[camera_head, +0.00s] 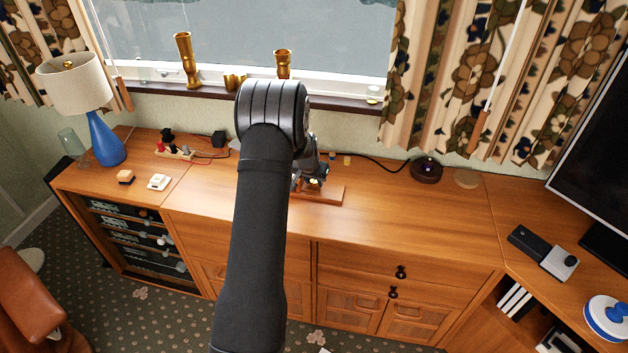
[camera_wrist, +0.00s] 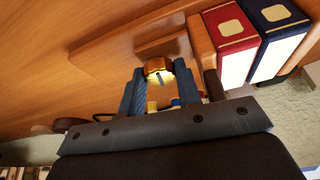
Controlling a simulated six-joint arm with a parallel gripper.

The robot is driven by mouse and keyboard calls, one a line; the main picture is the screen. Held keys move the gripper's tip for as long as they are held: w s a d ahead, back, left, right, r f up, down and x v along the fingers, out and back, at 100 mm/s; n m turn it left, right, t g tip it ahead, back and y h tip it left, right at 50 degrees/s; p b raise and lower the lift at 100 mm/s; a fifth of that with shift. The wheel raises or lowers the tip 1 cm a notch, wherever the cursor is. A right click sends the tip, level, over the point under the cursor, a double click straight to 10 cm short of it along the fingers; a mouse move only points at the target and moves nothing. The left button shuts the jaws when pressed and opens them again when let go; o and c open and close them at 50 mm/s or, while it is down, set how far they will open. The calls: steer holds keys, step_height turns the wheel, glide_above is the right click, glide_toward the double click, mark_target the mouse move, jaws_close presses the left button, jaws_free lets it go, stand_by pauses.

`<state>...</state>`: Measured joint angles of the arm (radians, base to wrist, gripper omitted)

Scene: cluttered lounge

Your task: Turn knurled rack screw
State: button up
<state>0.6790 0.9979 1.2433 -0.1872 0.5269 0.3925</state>
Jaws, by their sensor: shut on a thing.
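A round brass-coloured screw head (camera_wrist: 157,67) with a dark line across its face shows in the wrist view. My gripper (camera_wrist: 160,72) is shut on it, with one dark blue-grey finger on each side. A wooden rack (camera_wrist: 203,48) with a red book (camera_wrist: 232,40) and a blue book (camera_wrist: 278,32) stands just to the right of the fingers. In the head view my gripper (camera_head: 312,182) is low over the sideboard, by the wooden rack base (camera_head: 330,194). My arm hides most of the rack there, and I cannot make out the screw in that view.
The sideboard top (camera_head: 430,215) is clear to the right of the rack. A dark round device (camera_head: 426,170) with a cable stands behind. At left are a blue lamp (camera_head: 104,138), a small block (camera_head: 159,182) and a switch board (camera_head: 175,153). A window sill (camera_head: 345,101) runs behind.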

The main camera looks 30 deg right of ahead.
steer(key=shift+m, duration=0.8)
steer(key=o, duration=0.7)
steer(key=shift+n, duration=0.3)
steer(key=shift+s+n+t, duration=0.1)
steer(key=shift+n+t, duration=0.2)
steer(key=shift+n, duration=1)
steer(key=v, duration=1.7)
steer(key=shift+d+r, duration=0.25)
steer(key=shift+r, duration=0.05)
